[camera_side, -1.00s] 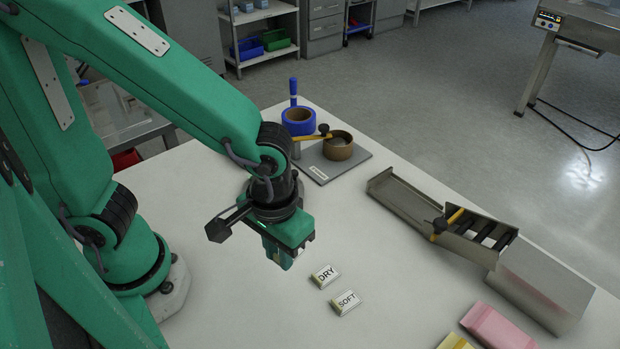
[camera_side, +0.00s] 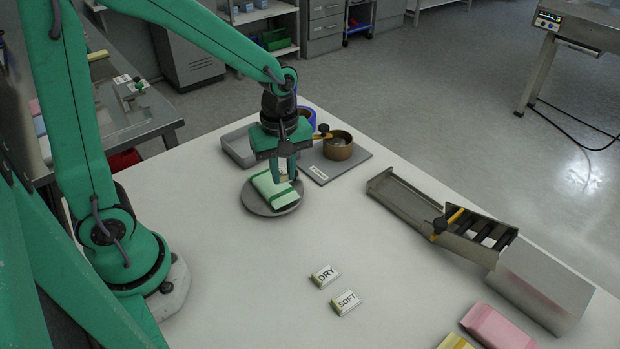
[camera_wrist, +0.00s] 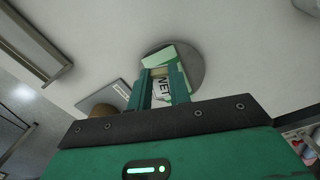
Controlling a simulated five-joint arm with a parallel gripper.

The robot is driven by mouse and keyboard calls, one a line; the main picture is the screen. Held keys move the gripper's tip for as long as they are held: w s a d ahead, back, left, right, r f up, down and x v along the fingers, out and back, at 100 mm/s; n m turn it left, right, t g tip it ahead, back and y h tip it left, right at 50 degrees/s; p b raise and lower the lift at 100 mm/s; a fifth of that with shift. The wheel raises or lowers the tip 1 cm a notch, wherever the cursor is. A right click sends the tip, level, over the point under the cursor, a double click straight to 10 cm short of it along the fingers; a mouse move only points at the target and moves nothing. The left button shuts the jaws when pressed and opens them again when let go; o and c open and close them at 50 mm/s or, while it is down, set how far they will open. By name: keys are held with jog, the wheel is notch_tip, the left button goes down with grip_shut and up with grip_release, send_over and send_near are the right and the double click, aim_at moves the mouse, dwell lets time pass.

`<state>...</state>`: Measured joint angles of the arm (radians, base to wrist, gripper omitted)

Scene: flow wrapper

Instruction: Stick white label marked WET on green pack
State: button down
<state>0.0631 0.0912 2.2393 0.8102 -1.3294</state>
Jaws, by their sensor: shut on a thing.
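The white label marked WET (camera_wrist: 161,93) is between the fingers of my gripper (camera_side: 285,177), which is shut on it. In the wrist view the label stands out between the two green fingers, with dark letters on it. The green pack (camera_side: 268,190) lies on a round grey dish (camera_side: 262,209), pale green with darker green bands. It also shows behind the label in the wrist view (camera_wrist: 186,55). My gripper is over the right part of the pack, pointing down. I cannot tell whether the label touches the pack.
White labels DRY (camera_side: 325,275) and SOFT (camera_side: 345,302) lie at the table's middle. A grey tray (camera_side: 236,150) and a tape stand with brown roll (camera_side: 338,146) are close behind my gripper. A metal chute (camera_side: 420,208) is at the right. Pink (camera_side: 497,327) and yellow (camera_side: 454,342) packs lie in front.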

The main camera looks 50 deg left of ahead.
aim_at(277, 187)
jog(key=a+n, duration=0.1)
jog(key=a, duration=0.1)
jog(key=w+a+n, duration=0.1)
jog(key=a, duration=0.2)
jog(key=shift+w+f+n, duration=0.1)
jog(key=shift+w+n, duration=0.05)
jog(key=shift+n, duration=0.25)
jog(key=shift+f, duration=0.2)
jog(key=shift+f, duration=1.8)
jog(key=shift+f, duration=1.05)
dwell(1.6)
jog(key=c, duration=2.1)
grip_release()
jog(key=o, duration=0.4)
jog(key=shift+o, duration=0.3)
